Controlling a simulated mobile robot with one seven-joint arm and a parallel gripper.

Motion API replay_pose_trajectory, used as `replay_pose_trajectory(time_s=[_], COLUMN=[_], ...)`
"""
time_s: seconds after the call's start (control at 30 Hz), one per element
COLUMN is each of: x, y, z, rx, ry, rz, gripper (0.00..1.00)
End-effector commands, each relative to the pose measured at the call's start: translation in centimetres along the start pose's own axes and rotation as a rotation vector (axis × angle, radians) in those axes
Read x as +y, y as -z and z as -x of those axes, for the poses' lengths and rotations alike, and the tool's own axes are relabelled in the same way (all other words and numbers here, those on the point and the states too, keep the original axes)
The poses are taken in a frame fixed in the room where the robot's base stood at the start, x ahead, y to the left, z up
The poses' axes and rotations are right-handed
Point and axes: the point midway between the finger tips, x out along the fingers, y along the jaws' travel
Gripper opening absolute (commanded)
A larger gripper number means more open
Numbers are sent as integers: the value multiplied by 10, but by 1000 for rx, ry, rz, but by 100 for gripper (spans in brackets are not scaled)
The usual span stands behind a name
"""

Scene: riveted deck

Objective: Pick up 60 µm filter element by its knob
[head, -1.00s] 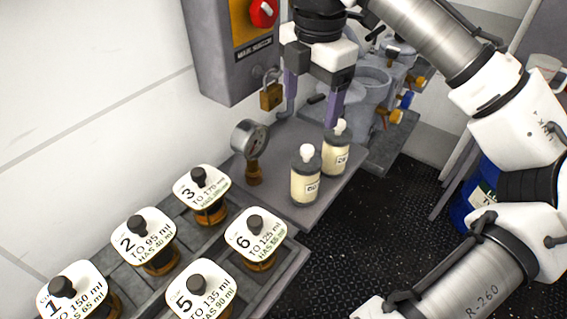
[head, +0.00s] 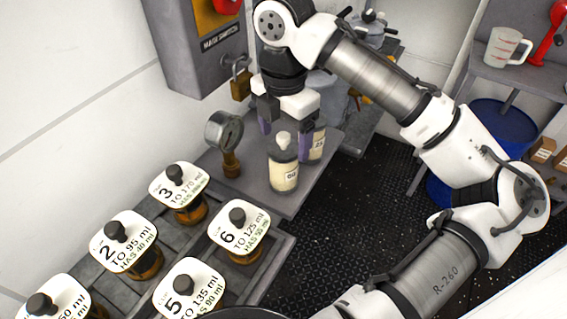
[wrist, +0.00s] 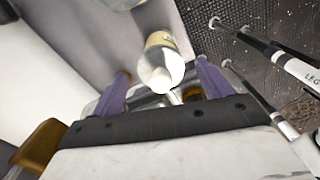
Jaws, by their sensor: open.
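No contact is visible. A second, similar element (head: 318,145) stands close behind to the right, partly hidden by my gripper.
A padlock (head: 240,84) hangs from the switch box (head: 190,45). Numbered, knobbed jars, such as jar 6 (head: 238,228), fill a rack at the front left. Dark floor (head: 345,215) lies right of the shelf.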

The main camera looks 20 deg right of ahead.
Motion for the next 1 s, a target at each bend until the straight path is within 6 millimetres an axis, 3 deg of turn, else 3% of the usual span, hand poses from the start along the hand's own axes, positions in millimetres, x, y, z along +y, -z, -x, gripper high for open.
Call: replay_pose_trajectory(time_s=[0.2, 0.47, 0.9, 1.0], x=[-1, 0, 0, 0], y=[3, 3, 3, 3], z=[-27, -30, -30, -30], rx=[-1, -1, -1, -1], ry=[1, -1, -1, -1], rz=[0, 0, -1, -1], gripper=[78, 78, 22, 13])
